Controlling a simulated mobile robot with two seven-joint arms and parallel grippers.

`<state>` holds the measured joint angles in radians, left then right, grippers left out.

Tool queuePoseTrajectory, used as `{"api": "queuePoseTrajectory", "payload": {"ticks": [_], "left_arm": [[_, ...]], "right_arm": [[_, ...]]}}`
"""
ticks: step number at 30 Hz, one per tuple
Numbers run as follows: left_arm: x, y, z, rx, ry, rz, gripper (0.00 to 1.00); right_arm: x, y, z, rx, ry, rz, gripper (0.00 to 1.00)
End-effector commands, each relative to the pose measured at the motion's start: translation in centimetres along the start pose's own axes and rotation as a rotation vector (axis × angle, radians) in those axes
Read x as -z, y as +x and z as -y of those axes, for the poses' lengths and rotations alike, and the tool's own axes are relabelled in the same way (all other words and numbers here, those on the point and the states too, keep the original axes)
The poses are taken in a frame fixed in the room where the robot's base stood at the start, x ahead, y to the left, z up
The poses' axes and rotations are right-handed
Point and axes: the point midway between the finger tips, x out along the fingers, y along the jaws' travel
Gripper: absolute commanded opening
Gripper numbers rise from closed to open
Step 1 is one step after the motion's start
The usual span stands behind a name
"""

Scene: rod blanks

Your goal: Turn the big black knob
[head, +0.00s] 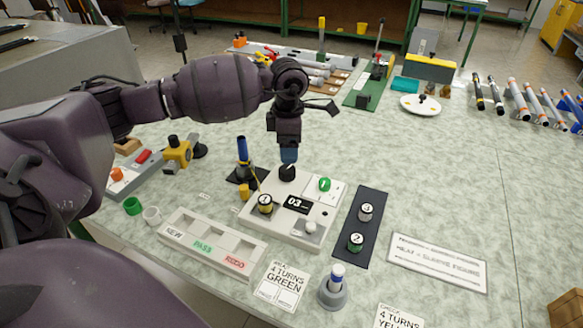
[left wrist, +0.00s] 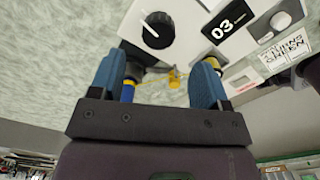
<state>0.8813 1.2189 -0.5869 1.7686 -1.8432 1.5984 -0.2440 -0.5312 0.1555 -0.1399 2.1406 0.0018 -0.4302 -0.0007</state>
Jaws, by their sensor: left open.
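The big black knob (head: 287,173) sits at the back corner of a light grey control box (head: 270,216). In the left wrist view the knob (left wrist: 155,31) is round with a white pointer line. My left gripper (head: 288,158) points down close above the knob in the head view. In the left wrist view its blue fingers (left wrist: 158,68) are apart with nothing held between them, and the knob lies beyond the fingertips. Whether the fingers touch the knob cannot be told. The box's display (head: 298,204) reads 03. My right gripper is not in view.
A blue-topped rod on a black stand (head: 243,165) is close to the left. A dark mat (head: 361,225) lies to the right. The table's middle right is clear.

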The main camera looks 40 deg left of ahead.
Motion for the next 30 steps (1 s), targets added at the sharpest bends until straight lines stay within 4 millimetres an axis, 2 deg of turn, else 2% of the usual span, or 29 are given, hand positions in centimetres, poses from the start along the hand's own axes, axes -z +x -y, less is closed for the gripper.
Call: {"api": "queuePoseTrajectory", "payload": {"ticks": [1,3,12,17,26,30], "left_arm": [[0.0,1.6,0.1,0.008,0.000,-0.006,0.70],[0.0,2.8,0.1,0.009,0.000,-0.005,0.70],[0.0,6.8,0.1,0.005,0.001,-0.002,0.70],[0.0,7.5,0.0,0.003,0.000,-0.002,0.70],[0.0,7.6,0.0,0.001,0.000,0.000,0.70],[0.0,7.6,0.0,0.002,0.000,0.000,0.52]], "right_arm": [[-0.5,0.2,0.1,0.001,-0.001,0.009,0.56],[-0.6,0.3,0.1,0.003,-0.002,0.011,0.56],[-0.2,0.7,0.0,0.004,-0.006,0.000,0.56],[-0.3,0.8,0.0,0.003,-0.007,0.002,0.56],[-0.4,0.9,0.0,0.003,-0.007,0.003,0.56],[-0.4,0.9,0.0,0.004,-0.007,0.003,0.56]]}}
